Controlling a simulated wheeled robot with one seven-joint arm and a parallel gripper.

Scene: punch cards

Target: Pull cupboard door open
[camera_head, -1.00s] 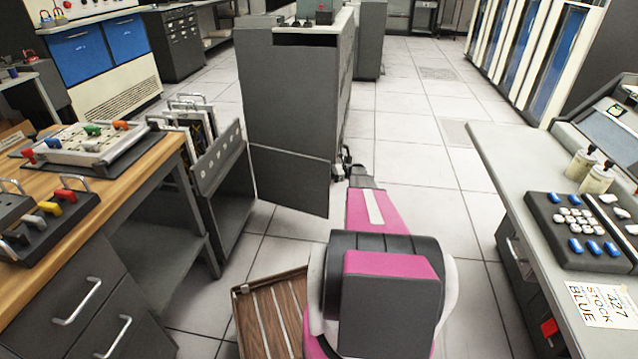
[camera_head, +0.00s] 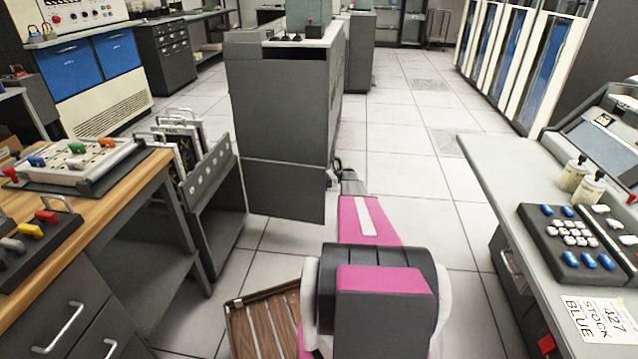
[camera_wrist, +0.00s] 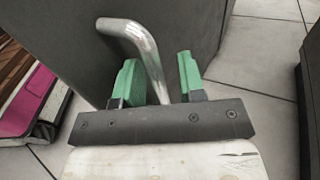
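The dark grey cupboard (camera_head: 285,110) stands in the middle of the head view. Its lower panel (camera_head: 284,192) is marked off by a seam; how far any door stands open I cannot tell. In the wrist view a bent metal bar handle (camera_wrist: 148,52) sticks out from a dark grey panel (camera_wrist: 70,40). My gripper (camera_wrist: 158,82) has green fingers, one on each side of the handle. The handle lies nearer the left finger, and a gap shows on the right. In the head view my arm reaches to the cupboard's right lower edge; the fingers are not clear there.
A card rack (camera_head: 210,190) stands close left of the cupboard, beside a wooden-topped desk (camera_head: 130,205). A grey desk (camera_head: 500,170) with a keypad (camera_head: 570,235) stands at the right. Open tiled floor (camera_head: 410,135) lies between. A wooden slatted thing (camera_head: 262,315) lies low beside my arm.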

